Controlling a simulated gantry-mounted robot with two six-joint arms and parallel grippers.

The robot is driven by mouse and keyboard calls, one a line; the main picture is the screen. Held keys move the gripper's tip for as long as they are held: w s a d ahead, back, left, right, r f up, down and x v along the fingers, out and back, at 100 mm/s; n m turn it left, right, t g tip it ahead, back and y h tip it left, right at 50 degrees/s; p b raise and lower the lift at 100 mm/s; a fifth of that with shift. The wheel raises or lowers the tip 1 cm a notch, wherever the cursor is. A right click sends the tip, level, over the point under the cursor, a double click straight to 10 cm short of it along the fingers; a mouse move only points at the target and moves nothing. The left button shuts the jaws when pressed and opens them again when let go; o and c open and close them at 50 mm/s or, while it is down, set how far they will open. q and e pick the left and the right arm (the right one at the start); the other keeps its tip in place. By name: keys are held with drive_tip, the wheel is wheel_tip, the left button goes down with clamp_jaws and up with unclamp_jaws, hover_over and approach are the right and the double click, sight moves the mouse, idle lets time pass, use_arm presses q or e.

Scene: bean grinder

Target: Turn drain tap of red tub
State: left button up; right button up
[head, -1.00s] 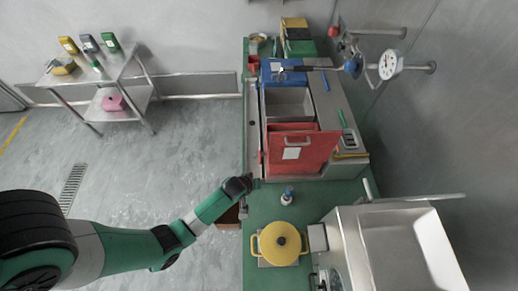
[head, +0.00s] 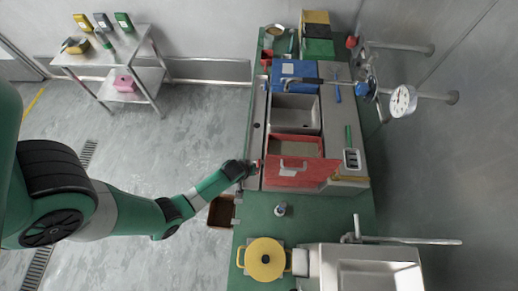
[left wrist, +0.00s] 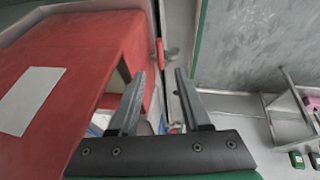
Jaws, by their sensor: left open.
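The red tub (head: 300,175) sits in the counter unit; grey material shows inside it, and a red panel with a pale label is on its near side. It also shows large at the left of the left wrist view (left wrist: 75,75). A small red part, apparently the drain tap (head: 258,164), is at the tub's left edge; in the left wrist view a red piece (left wrist: 160,52) stands beyond my fingertips. My left gripper (left wrist: 165,75) is open and empty, beside the tub's left edge. In the head view its fingers are hard to make out. My right gripper is not in view.
A blue tub (head: 290,70) and a grey basin (head: 295,113) lie beyond the red tub. A small bottle (head: 281,209) and a yellow pot (head: 264,259) stand on the green counter. A brown bin (head: 221,211) is below my left arm. Open floor lies left.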

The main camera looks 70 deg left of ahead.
use_arm(q)
drive_tip(key=b+x, duration=0.9)
drive_tip(key=x, duration=0.2)
drive_tip(key=shift+w+b, duration=0.1)
drive_tip(key=shift+b, duration=0.25)
clamp_jaws()
idle(0.7)
